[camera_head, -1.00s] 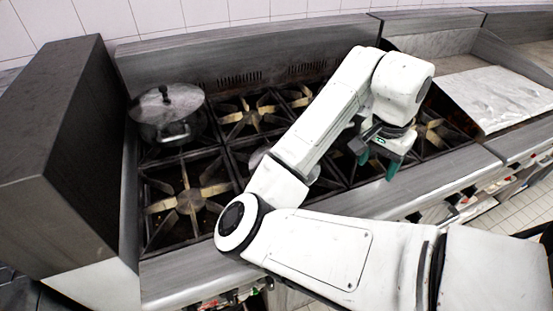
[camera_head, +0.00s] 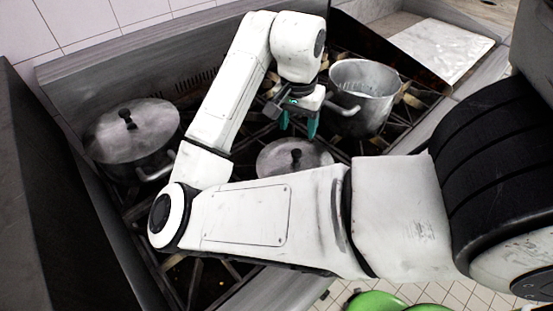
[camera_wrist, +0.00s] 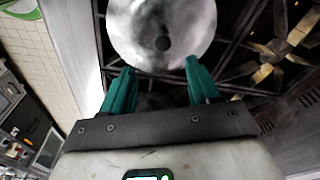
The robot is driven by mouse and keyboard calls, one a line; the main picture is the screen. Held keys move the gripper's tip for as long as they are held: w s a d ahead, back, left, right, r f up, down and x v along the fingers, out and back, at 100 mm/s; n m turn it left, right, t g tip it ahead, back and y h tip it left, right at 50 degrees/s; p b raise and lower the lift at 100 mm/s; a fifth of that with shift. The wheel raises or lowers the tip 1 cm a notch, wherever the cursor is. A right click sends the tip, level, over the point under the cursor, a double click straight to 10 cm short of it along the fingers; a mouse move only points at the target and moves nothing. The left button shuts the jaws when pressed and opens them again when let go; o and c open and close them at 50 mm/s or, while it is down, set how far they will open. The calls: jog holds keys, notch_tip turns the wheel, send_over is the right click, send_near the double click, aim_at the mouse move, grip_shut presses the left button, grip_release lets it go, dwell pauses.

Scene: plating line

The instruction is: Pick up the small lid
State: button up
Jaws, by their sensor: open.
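The small lid (camera_head: 279,161) is a round, grey metal disc with a dark knob. It lies at the middle of the stove, partly hidden behind my arm in the head view. In the wrist view the small lid (camera_wrist: 190,22) is just beyond the fingertips, its dark knob roughly centred between them; its far edge is cut off. My gripper (camera_head: 298,130) has green fingers pointing down over the lid. In the wrist view my gripper (camera_wrist: 160,68) is open and empty, its fingers apart on both sides of the knob's line.
A larger lid (camera_head: 150,118) covers a pot (camera_head: 140,174) at the left of the stove. An open metal pot (camera_head: 362,108) stands to the right of my gripper. A pale counter (camera_head: 440,48) is at the upper right. Green round things (camera_head: 378,302) are at the bottom edge.

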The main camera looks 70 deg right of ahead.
send_over(297, 152)
jog(key=a, duration=0.1)
notch_tip(297, 152, down, 5)
jog(key=shift+d+f+p, duration=0.25)
jog(key=shift+f+p, duration=0.15)
jog(key=shift+f, duration=1)
jog(key=shift+d+f+p, duration=0.2)
jog(key=shift+f+p, duration=0.15)
jog(key=shift+f, duration=1.05)
grip_shut()
